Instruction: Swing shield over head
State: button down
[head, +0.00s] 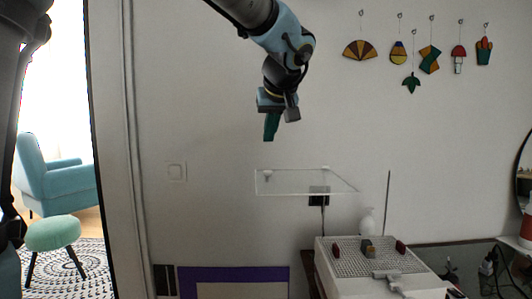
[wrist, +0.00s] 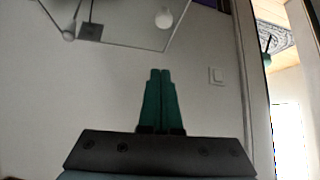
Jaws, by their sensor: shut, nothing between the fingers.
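A clear flat panel with pale edges, which looks like the shield (head: 305,183), juts from the wall above the left part of the white gridded unit. It also shows at the top of the wrist view (wrist: 125,18).
The white unit (head: 350,262) carries red knobs on its grid. A white bottle (head: 367,221) and a thin rod (head: 388,203) stand behind it. Stained-glass pieces (head: 430,58) hang on the wall at upper right. The air around my gripper is clear.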

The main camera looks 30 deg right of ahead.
jog(key=p+x, duration=0.3)
jog(key=x, duration=0.6)
jog(key=shift+w+f, duration=0.15)
jog(key=shift+w, duration=0.05)
jog(key=s, duration=0.2)
jog(key=s+p, duration=0.1)
jog(key=shift+s+a+f, duration=0.1)
jog(key=shift+a+f, duration=0.2)
jog(key=shift+s+a+f, duration=0.1)
jog(key=shift+s+f, duration=0.1)
jog(key=shift+s, duration=0.15)
